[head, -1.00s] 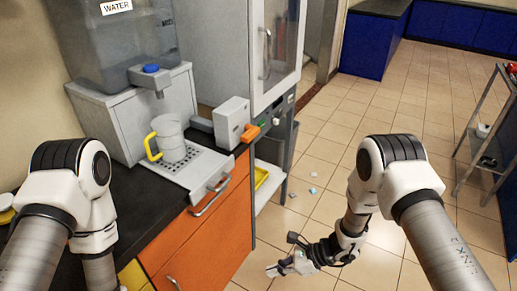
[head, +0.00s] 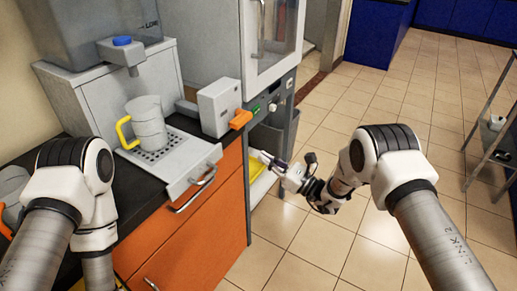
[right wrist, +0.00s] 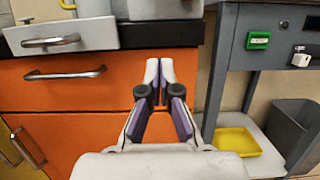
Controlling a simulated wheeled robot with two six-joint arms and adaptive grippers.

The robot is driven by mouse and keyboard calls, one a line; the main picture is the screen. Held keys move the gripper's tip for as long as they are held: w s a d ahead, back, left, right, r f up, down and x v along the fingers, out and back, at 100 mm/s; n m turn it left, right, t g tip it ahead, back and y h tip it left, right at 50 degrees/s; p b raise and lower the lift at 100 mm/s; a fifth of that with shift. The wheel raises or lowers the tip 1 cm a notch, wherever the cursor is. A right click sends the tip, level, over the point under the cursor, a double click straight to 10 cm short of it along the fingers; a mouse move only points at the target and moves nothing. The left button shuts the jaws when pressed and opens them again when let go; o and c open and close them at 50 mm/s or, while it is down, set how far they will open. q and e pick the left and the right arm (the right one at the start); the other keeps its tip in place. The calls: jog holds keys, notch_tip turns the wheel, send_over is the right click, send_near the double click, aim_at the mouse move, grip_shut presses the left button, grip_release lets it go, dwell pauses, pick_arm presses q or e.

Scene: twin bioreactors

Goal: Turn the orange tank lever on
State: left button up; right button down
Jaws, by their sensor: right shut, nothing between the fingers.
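An orange lever-like piece (head: 241,119) sticks out from the right side of a white box (head: 217,107) at the end of the counter. I cannot tell whether it is the tank lever or which way it is set. My right gripper (head: 268,160) is below and to the right of it, apart from it, in front of the grey stand. In the right wrist view my right gripper (right wrist: 158,72) has its fingertips together, empty, before the orange cabinet front (right wrist: 75,95). The left arm shows at the left, but its gripper is out of view.
A white pitcher with a yellow handle (head: 149,125) stands on the drip tray under the water dispenser with a blue knob (head: 122,41). A drawer handle (right wrist: 65,75) and a yellow tray (right wrist: 238,142) are near.

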aim_at(231, 136)
jog(key=x, duration=0.9)
jog(key=shift+s+r, duration=0.1)
jog(key=shift+r, duration=0.2)
notch_tip(231, 136, up, 3)
jog(key=shift+s+d+r+p, duration=0.1)
jog(key=shift+d+r+p, duration=0.1)
jog(key=shift+p, duration=0.35)
